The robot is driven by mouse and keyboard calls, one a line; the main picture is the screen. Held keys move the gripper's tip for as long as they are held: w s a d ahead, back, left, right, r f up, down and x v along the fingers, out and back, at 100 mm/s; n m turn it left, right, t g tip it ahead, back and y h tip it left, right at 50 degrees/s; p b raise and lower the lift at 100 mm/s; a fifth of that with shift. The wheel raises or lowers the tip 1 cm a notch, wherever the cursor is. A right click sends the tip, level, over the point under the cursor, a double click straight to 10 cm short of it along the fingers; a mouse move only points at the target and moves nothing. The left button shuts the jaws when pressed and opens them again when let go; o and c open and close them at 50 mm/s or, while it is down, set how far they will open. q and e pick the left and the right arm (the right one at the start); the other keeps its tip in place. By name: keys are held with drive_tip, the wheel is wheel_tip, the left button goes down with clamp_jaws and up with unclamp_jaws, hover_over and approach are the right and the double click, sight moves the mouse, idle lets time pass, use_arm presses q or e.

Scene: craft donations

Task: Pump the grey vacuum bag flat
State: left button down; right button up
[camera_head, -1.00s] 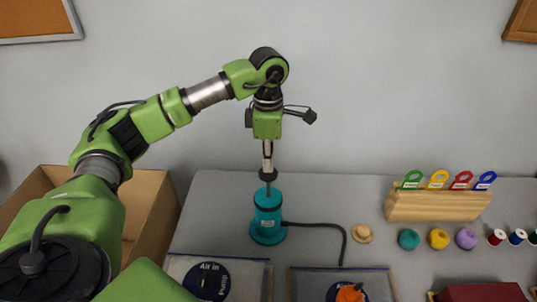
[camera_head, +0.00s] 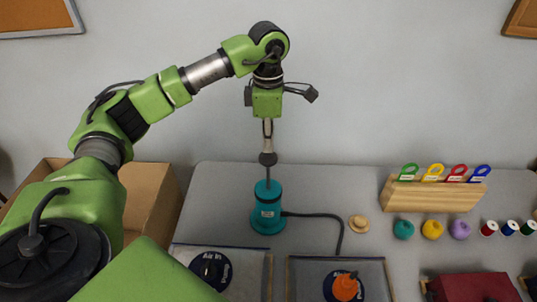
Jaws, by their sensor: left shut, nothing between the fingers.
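The teal pump (camera_head: 267,210) stands upright on the table with its rod raised out of the top. A dark handle knob (camera_head: 267,159) tops the rod. My left gripper (camera_head: 267,150) points straight down, shut, with its tips at the knob; I cannot tell whether they touch. A black hose (camera_head: 318,215) runs from the pump to the back edge of a flat-looking bag (camera_head: 300,280) with an orange fitting (camera_head: 346,287) on a dark disc. Another bag (camera_head: 250,283) with a labelled dark disc lies to its left, partly hidden by my arm. My right gripper is out of view.
A cardboard box (camera_head: 150,205) stands left of the table. A wooden rack (camera_head: 432,196) with coloured tags is at the back right. A straw hat (camera_head: 358,223), yarn balls (camera_head: 432,229), thread spools (camera_head: 510,228) and a dark red item (camera_head: 472,287) lie on the right.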

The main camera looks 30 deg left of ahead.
use_arm(q)
drive_tip(key=shift+s+f+b, duration=0.1)
drive_tip(key=shift+f+b, duration=3.7)
drive_tip(key=shift+f, duration=1.85)
drive_tip(key=shift+r+p, duration=3.95)
drive_tip(key=shift+r, duration=1.95)
wheel_tip(320, 180, up, 6)
drive_tip(key=p, duration=0.4)
drive_tip(key=shift+f, duration=0.1)
